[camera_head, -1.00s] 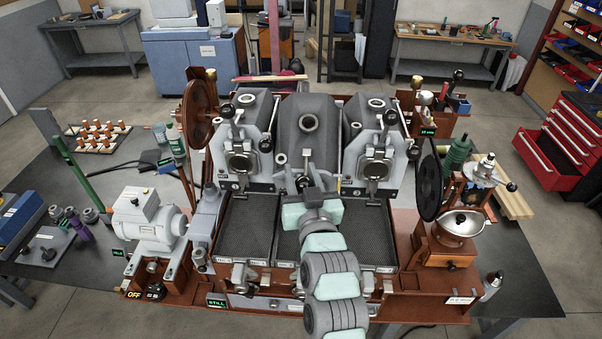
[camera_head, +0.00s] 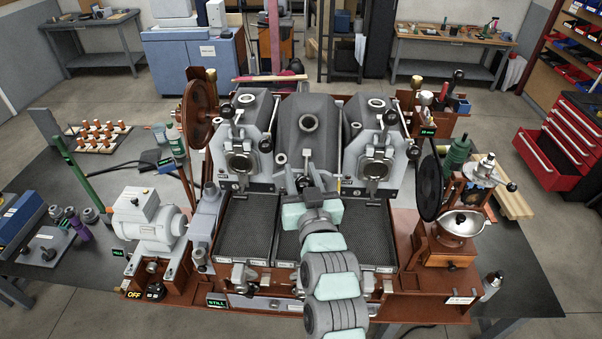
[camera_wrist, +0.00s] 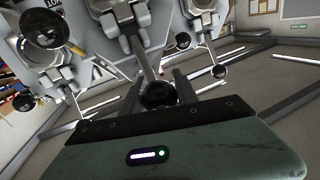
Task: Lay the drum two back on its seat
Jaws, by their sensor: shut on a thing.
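Drum two (camera_head: 312,140) is the dark grey middle housing between two lighter grey drums. In the wrist view a metal lever (camera_wrist: 146,62) comes down to a black ball knob (camera_wrist: 160,94) between my gripper's fingers (camera_wrist: 158,88). My gripper is shut on this lever's knob end. The seat under drum two is hidden by the drum and my arm.
The left drum (camera_head: 240,130) and right drum (camera_head: 375,140) stand close on either side, with levers and round doors in front. Mesh trays (camera_head: 245,228) lie below.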

